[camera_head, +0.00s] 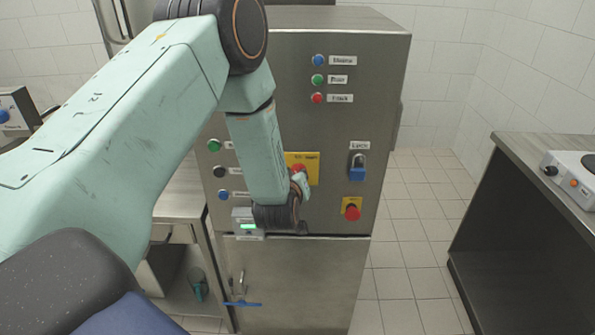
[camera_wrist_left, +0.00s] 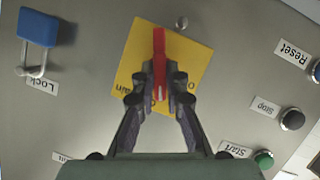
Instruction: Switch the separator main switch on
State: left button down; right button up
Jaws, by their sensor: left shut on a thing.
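The separator main switch is a red handle (camera_wrist_left: 159,48) on a square yellow plate (camera_wrist_left: 185,50). In the wrist view, where the labels are upside down, the handle lies along the picture's vertical. My left gripper (camera_wrist_left: 160,82) is shut on the red handle, with a fingertip on each side of its end. In the head view the yellow plate (camera_head: 313,162) is on the steel cabinet front, and the handle (camera_head: 298,168) is partly hidden by my left gripper (camera_head: 302,187). The right gripper is not in view.
A blue padlock (camera_head: 357,172) hangs right of the plate, with a red emergency button (camera_head: 352,213) below it. Colored buttons (camera_head: 317,79) line the cabinet top. A small display (camera_head: 247,225) glows green. A counter (camera_head: 520,170) stands right; tiled floor (camera_head: 410,230) between is clear.

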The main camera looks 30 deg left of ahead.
pick_arm(q)
jog(key=shift+w+r+m+g+y+p, duration=0.25)
jog(key=shift+m+y+p, duration=0.2)
jog(key=shift+m, duration=0.3)
jog(key=shift+w+r+m+g+y+p, duration=0.1)
jog(key=shift+m+g+y+p, duration=0.3)
jog(key=shift+m, duration=0.35)
jog(key=c, duration=1.7)
grip_release()
jog(key=o, duration=0.3)
jog(key=shift+s+f, duration=0.15)
jog(key=shift+f, duration=0.05)
jog(key=shift+s+d, duration=0.1)
jog(key=shift+s, duration=0.05)
jog(key=shift+v, duration=5.85)
jog(key=shift+d, duration=0.1)
